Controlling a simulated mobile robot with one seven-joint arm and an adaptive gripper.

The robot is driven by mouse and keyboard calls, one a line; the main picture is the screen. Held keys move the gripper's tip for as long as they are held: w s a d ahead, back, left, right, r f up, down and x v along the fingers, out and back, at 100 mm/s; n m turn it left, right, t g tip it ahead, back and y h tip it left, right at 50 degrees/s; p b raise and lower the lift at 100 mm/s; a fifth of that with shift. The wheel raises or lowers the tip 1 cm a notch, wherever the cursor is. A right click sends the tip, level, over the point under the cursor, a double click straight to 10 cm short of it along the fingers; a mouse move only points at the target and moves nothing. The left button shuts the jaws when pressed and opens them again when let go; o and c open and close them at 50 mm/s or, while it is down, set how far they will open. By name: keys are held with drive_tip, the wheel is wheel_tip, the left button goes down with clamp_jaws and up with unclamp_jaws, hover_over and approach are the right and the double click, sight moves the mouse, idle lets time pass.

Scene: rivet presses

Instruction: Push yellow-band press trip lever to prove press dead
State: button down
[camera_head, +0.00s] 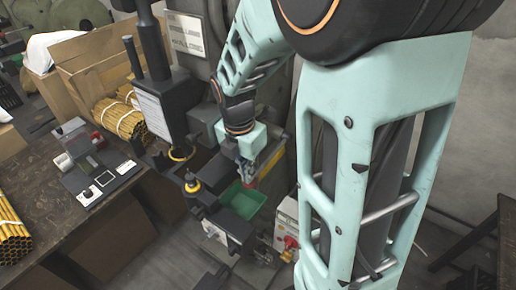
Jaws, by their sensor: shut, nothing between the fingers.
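A dark press (165,105) stands left of my arm, with a pale label plate on its front. Yellow bands show at its lower tool (180,154) and on a round part (192,184) just below. A thin black lever with a knob (129,42) sticks up at the press's left; I cannot tell whether it is the trip lever. My gripper (248,180) is shut and empty, pointing down to the right of the yellow-banded parts, above a green bin. Its fingertips are small and partly hidden, and I cannot tell whether they touch anything.
The green bin (243,199) sits beside the press's lower block (222,232). A pale control box with a red button (288,242) stands lower right.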

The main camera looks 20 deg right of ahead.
drive_tip(key=shift+f, duration=0.15)
drive_tip(key=shift+f+b, duration=0.6)
drive_tip(key=shift+f, duration=0.35)
drive_tip(key=shift+f+b, duration=0.6)
drive_tip(key=shift+f, duration=0.3)
